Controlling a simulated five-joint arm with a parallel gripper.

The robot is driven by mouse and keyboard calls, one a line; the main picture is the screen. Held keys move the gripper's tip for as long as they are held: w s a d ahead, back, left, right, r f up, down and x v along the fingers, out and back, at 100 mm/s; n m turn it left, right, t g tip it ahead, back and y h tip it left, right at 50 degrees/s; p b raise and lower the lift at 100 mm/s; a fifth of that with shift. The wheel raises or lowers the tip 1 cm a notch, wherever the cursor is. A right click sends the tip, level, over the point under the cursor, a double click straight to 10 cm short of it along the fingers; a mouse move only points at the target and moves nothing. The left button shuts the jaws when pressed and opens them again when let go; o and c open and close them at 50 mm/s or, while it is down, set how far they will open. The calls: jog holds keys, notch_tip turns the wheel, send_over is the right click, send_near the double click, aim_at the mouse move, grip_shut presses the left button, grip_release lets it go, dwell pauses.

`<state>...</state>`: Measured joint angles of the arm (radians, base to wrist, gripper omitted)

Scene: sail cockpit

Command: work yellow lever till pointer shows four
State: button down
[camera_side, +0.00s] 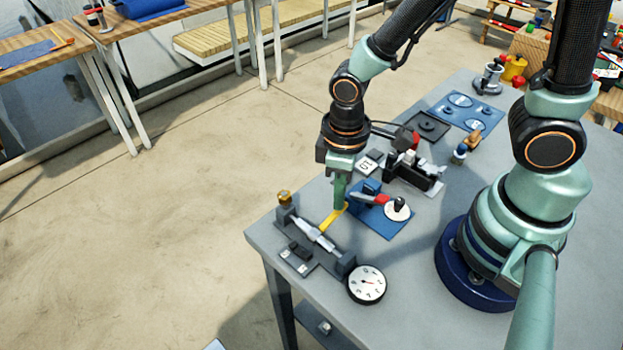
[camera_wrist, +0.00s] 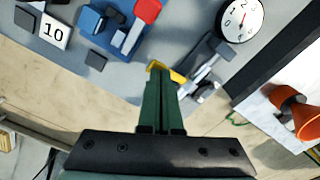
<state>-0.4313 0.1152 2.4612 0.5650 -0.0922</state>
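The yellow lever (camera_side: 332,217) sticks out from a grey-silver shaft mechanism (camera_side: 316,234) near the table's front left corner. It also shows in the wrist view (camera_wrist: 179,77), just beyond my fingertips. The white round dial (camera_side: 366,284) stands at the right end of the mechanism. In the wrist view the dial (camera_wrist: 242,18) is cut by the top edge; numbers 0, 1 and 2 show, but I cannot read the pointer's exact value. My gripper (camera_side: 340,208) has its green fingers together at the lever's free end. The fingertips (camera_wrist: 158,72) overlap the lever; a grip on it is not visible.
A blue plate with a red-handled lever (camera_side: 372,199) and a white disc knob (camera_side: 398,208) lies close behind my gripper. A card marked 10 (camera_wrist: 54,31) and a black device (camera_side: 412,175) stand farther back. The table's front edge is close to the mechanism.

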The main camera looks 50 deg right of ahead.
jog(key=shift+f, duration=0.9)
jog(key=shift+r, duration=3.3)
jog(key=w+d+r+m+t, duration=0.1)
jog(key=d+r+m+t, duration=0.1)
jog(key=d+r, duration=0.3)
jog(key=w+d+r+m+t, duration=0.2)
jog(key=d+r, duration=0.4)
jog(key=r, duration=0.3)
jog(key=shift+w+d+m+t, duration=0.3)
jog(key=shift+m+t, duration=0.5)
jog(key=shift+m, duration=0.2)
jog(key=shift+a, duration=0.1)
